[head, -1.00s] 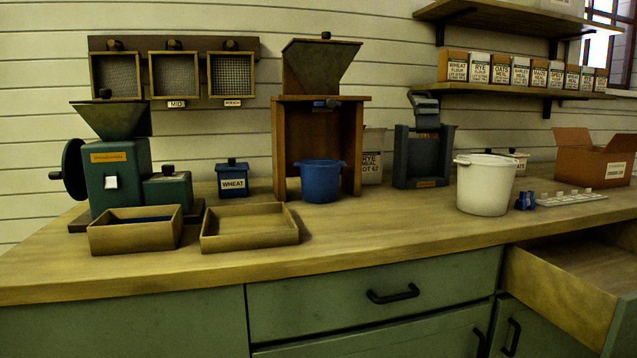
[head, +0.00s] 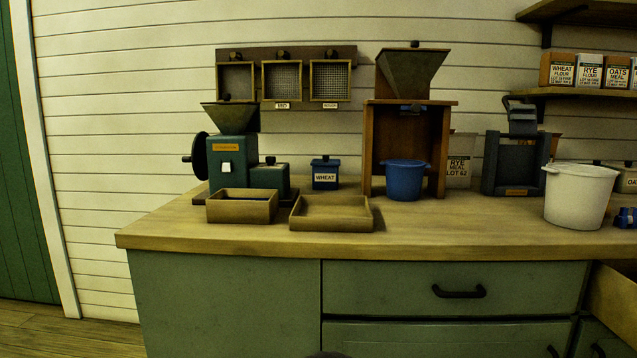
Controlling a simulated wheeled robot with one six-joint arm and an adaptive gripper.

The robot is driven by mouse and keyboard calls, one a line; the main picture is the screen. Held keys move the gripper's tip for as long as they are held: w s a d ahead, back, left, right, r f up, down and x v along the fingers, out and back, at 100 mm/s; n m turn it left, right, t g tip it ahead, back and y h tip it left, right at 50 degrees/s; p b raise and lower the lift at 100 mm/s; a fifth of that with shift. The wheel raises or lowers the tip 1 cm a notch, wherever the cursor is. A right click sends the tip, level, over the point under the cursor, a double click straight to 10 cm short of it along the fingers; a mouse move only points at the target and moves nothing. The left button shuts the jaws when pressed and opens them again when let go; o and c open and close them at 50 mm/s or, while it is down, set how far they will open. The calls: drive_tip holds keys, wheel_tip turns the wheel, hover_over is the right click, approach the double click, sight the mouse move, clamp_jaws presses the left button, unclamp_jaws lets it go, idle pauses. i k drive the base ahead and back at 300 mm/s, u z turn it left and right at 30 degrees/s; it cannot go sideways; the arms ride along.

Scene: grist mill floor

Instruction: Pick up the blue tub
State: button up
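The blue tub (head: 405,182) stands upright on the wooden counter, under the hopper (head: 411,75) and between the legs of its wooden stand (head: 439,150). Its front is open to view and its rim shows small side lugs. What it holds inside cannot be seen.
Two shallow wooden trays (head: 331,225) and (head: 242,193) lie left of the tub, by the green mill (head: 232,157) and the blue wheat canister (head: 325,181). A white tub (head: 577,208) stands right. An open drawer (head: 617,302) juts out at the right. Floor (head: 65,335) shows at left.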

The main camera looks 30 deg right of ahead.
sight(404, 177)
drive_tip(key=u, duration=1.65)
drive_tip(key=k, duration=1.6)
drive_tip(key=z, duration=1.65)
drive_tip(key=i, duration=0.4)
